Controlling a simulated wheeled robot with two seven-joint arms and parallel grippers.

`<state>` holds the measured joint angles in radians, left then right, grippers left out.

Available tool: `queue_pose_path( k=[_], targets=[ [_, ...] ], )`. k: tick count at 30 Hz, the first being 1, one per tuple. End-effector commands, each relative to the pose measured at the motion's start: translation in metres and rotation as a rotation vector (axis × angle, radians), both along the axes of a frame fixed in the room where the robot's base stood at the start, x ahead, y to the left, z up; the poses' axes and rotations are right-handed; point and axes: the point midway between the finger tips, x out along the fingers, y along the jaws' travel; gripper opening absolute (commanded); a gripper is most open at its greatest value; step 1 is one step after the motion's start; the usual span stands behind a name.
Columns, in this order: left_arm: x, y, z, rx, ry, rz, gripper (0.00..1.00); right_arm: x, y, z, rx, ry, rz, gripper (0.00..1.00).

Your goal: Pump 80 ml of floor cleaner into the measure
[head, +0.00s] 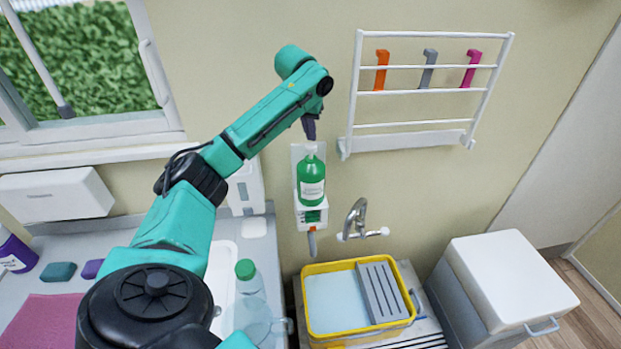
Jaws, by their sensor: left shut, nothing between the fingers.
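A green pump bottle (311,181) with a white label stands upright in a white wall holder. I cannot read the label, so I cannot tell whether it is the floor cleaner. My left gripper (310,129) is shut and empty, pointing down just above the pump head (311,149). I cannot tell whether it touches the head. A clear, handled vessel (254,320), perhaps the measure, stands at the lower middle, partly hidden by my left arm. I cannot make out any liquid in it. My right gripper is not in view.
A clear bottle with a green cap (246,270) stands behind the vessel. A tap (356,220) sits above a yellow-rimmed tub (311,271) with a grey grille. A white lidded bin (512,283) stands right. A purple bottle (14,252) and sponges (58,272) are left.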

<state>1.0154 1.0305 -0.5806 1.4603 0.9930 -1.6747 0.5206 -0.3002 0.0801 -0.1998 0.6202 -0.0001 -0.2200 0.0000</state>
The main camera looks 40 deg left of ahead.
Motion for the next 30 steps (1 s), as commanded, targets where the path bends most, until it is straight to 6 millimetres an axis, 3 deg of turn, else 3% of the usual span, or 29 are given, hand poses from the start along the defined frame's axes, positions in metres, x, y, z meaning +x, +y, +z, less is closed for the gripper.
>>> queue_pose_path(
  k=[13,26,30],
  targets=[
    [0.0,0.0,0.002,0.001,-0.003,0.001,0.0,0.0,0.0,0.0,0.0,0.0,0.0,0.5],
    [0.001,0.0,0.054,0.0,-0.006,0.0,0.0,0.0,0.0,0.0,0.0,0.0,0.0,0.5],
    [0.0,0.0,0.061,0.0,-0.003,0.001,0.0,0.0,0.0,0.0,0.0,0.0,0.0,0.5]
  ],
)
